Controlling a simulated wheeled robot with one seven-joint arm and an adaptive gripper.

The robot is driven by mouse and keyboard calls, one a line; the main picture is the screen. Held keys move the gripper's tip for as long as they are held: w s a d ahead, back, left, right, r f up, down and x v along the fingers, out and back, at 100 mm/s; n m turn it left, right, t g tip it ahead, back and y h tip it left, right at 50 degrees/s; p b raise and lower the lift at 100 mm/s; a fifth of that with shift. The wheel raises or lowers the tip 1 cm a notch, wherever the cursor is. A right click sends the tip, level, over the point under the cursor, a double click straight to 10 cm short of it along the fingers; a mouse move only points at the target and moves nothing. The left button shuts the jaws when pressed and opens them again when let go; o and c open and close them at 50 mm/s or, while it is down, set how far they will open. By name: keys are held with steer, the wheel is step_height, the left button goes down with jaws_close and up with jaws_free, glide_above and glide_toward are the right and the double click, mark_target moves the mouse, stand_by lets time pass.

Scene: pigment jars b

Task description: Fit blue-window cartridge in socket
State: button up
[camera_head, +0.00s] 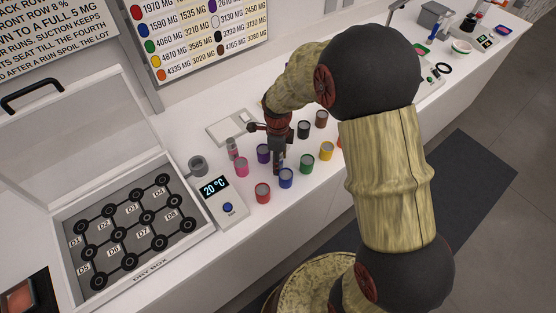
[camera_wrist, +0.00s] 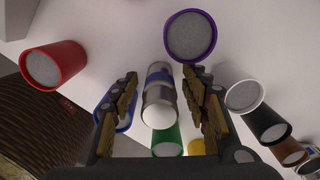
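The blue-window cartridge (camera_wrist: 160,95) is a silvery cylinder with a blue band and a pale rounded end. In the wrist view it lies between the two fingers of my gripper (camera_wrist: 160,76), with a narrow gap seen on each side. My gripper is open around it. In the head view my gripper (camera_head: 279,163) points down among the jars, and the cartridge is mostly hidden there. I cannot tell whether it touches the table. A small grey round holder (camera_head: 197,165) stands beside the 20 °C unit (camera_head: 222,200); I cannot tell if it is the socket.
A red jar (camera_head: 263,193), blue jar (camera_head: 286,178), green jar (camera_head: 306,164), purple jar (camera_head: 263,153) and several others crowd around my gripper. A pink-banded cylinder (camera_head: 232,149) stands behind the pink jar (camera_head: 241,168). The open dry box (camera_head: 75,205) with black rings lies left.

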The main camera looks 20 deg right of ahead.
steer(key=shift+c, duration=1.2)
steer(key=c, duration=0.9)
steer(key=shift+r, duration=0.1)
